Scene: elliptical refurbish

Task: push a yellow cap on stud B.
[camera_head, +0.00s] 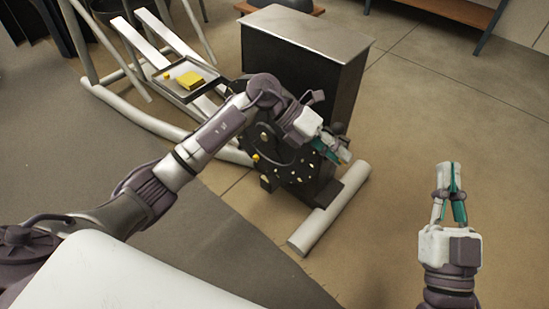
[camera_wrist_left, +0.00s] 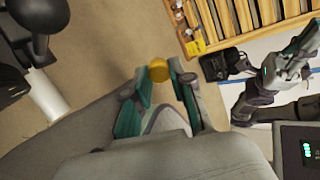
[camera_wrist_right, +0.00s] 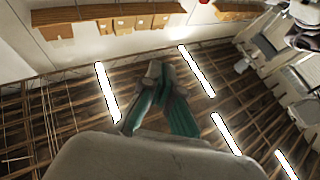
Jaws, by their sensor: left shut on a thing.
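A yellow cap (camera_wrist_left: 158,70) sits between the fingertips of my left gripper (camera_wrist_left: 163,78) in the left wrist view. In the head view, my left gripper (camera_head: 335,148) is at the right side of the machine's dark round plate (camera_head: 290,168), with its fingers pointing right and down. The plate carries several small pale studs and a yellow piece (camera_head: 256,157) at its left edge. I cannot tell which stud is B; the arm hides part of the plate. My right gripper (camera_head: 450,180) is raised at the right, empty, its fingertips together in the right wrist view (camera_wrist_right: 155,72).
A dark tray (camera_head: 207,90) on the machine's rails holds a yellow block (camera_head: 190,80) and a small yellow piece. A dark cabinet (camera_head: 305,45) with a metal top stands behind the plate. A pale foot bar (camera_head: 330,212) lies in front. Floor at right is clear.

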